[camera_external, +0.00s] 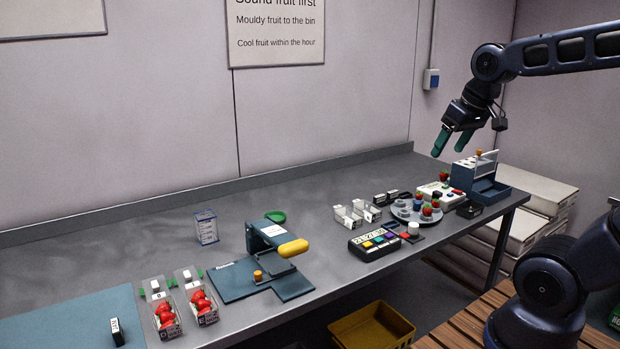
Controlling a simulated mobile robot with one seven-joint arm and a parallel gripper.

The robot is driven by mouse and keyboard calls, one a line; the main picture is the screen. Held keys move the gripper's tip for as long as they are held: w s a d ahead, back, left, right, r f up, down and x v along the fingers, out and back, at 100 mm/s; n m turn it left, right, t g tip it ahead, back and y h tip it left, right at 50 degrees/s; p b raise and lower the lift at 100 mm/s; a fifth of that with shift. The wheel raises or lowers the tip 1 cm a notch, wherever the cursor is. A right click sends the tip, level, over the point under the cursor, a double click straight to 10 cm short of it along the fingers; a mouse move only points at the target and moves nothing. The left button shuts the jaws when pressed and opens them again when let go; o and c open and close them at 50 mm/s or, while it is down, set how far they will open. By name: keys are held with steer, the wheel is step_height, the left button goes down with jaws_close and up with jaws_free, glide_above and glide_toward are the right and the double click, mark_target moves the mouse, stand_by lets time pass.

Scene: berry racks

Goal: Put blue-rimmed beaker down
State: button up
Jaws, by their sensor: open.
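A clear beaker (206,228) with bluish edges stands upright on the grey bench, left of centre and toward the wall. It looks like the blue-rimmed one, though its rim is small in this view. My gripper (448,152) is at the upper right, far from this beaker. Its two green fingers are apart and point down, with nothing visible between them. It hangs above the right end of the bench, near a blue-grey stand (474,170).
A round grey tray (398,215) with small cups and berries sits below my gripper, beside a white device (432,190). A timer box (373,246), a blue press with a yellow handle (292,249) and two strawberry punnets (166,326) stand farther left. The bench's back middle is clear.

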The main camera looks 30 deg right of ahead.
steer(key=s, duration=0.1)
steer(key=s+f, duration=0.1)
steer(key=s, duration=0.1)
steer(key=s+d+f, duration=0.1)
steer(key=s, duration=0.1)
steer(key=shift+s+f, duration=0.1)
steer(key=shift+f, duration=0.1)
stand_by(1.1)
